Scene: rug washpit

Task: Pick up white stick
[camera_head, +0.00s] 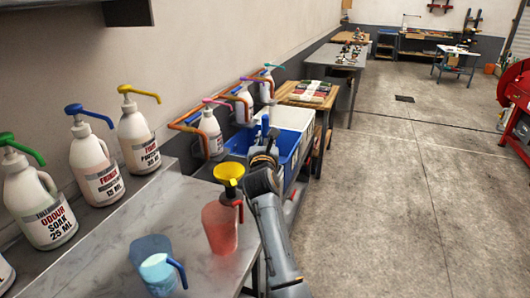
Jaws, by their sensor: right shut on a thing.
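My right gripper (264,148) is over the near end of the blue bin (237,142), past the end of the metal counter, with its forearm rising from the bottom of the picture. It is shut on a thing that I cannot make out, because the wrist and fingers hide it. A small blue upright part (265,124) shows at the fingers; I cannot tell whether it belongs to the held thing. I cannot make out a white stick anywhere. My left gripper is out of view.
The metal counter (160,215) holds a red translucent jug (220,230), a yellow funnel (229,172) and a blue jug (152,258). White pump bottles (95,165) line the wall shelf. A white bin (288,117) stands behind. Concrete floor (410,200) at right is open.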

